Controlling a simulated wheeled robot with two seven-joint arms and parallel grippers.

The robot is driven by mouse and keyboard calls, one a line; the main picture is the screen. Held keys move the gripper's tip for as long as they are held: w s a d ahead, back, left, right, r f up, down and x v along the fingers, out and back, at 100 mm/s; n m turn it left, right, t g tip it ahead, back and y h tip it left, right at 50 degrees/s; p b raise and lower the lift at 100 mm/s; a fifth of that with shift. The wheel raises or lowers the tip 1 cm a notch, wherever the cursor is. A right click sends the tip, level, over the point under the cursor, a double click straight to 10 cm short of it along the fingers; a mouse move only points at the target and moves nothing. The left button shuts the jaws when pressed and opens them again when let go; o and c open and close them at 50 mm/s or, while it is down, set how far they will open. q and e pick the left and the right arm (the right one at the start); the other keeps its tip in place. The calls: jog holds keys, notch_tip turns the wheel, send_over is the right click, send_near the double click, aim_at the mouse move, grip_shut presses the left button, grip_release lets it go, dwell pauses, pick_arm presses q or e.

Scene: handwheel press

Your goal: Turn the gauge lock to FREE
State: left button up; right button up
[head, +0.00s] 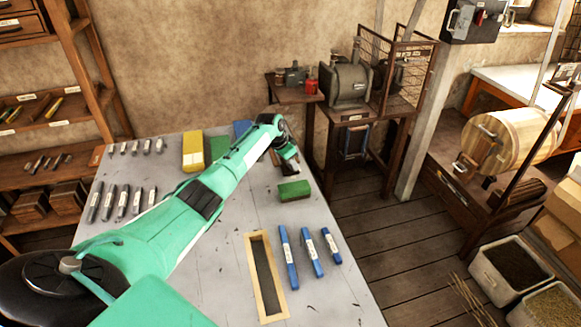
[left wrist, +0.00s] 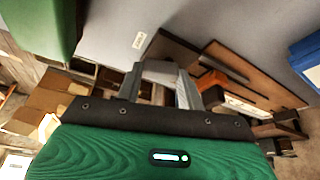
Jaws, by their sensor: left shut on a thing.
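My left gripper (head: 288,160) reaches over the far right edge of the grey bench. In the left wrist view its two fingers (left wrist: 160,85) stand a little apart, shut on a small pale grey piece (left wrist: 158,70). This piece appears to be the gauge lock, mostly hidden by the fingers. Beside the fingers is a brown wooden piece (left wrist: 245,72) with an orange part (left wrist: 212,80) and a pale label. I cannot read a FREE mark or tell which way the lock is turned. My right gripper is not in view.
A green block (head: 294,190) lies on the bench (head: 215,255) just in front of the left gripper. Several blue tools (head: 312,252) and a wood-framed tray (head: 254,262) lie nearer. Yellow (head: 193,151) and blue blocks stand at the back. A grey machine (head: 348,82) stands beyond.

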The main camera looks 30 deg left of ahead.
pick_arm(q)
jog(key=m+b, duration=0.2)
jog(key=shift+a+f+m+h+b, duration=0.15)
jog(key=shift+m+h+b, duration=0.15)
jog(key=shift+h, duration=0.1)
jog(key=shift+m+g+b, duration=0.4)
jog(key=shift+m+b, duration=0.1)
jog(key=shift+m, duration=0.1)
jog(key=shift+s, duration=0.1)
jog(key=o, duration=1)
jog(key=shift+r, duration=0.25)
jog(key=b+v, duration=0.2)
jog(key=v, duration=1.1)
jog(key=shift+a+r+b, duration=0.25)
jog(key=shift+a+b, duration=0.1)
